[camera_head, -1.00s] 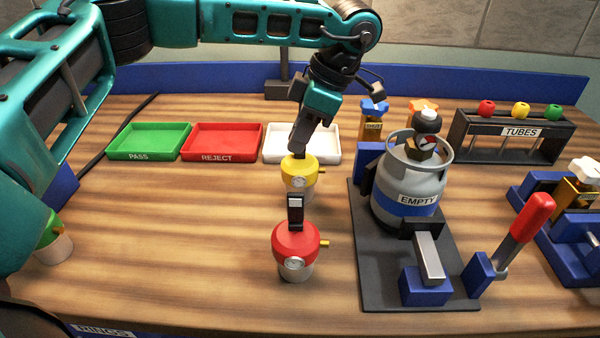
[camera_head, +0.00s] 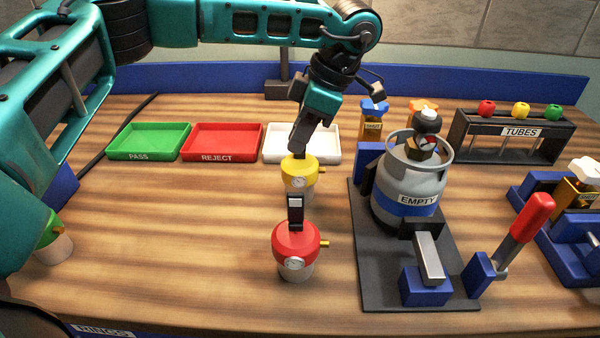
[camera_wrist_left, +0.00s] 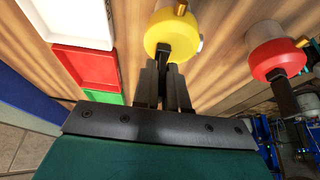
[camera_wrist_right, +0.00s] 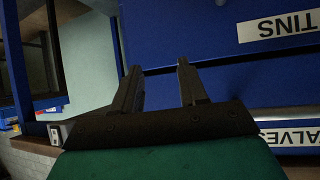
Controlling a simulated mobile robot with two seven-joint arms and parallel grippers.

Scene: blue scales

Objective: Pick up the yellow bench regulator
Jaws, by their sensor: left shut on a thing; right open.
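The yellow bench regulator (camera_head: 299,173) stands upright near the table's middle, with a yellow round body, a small gauge, a pale base and a dark post on top. My left gripper (camera_head: 299,147) is above it, pointing down, shut on the post. In the left wrist view the post lies between the fingertips (camera_wrist_left: 163,66), under the yellow body (camera_wrist_left: 172,36). I cannot tell whether the base touches the table. My right gripper (camera_wrist_right: 158,66) is open and empty, seen only in its wrist view, facing blue drawers or bins.
A red regulator (camera_head: 296,242) stands just in front, and a grey cylinder (camera_head: 412,180) on a dark stand to the right. Green (camera_head: 150,155), red (camera_head: 222,155) and white (camera_head: 330,157) trays lie behind. A green regulator (camera_head: 54,246) is at far left. The left-centre table is clear.

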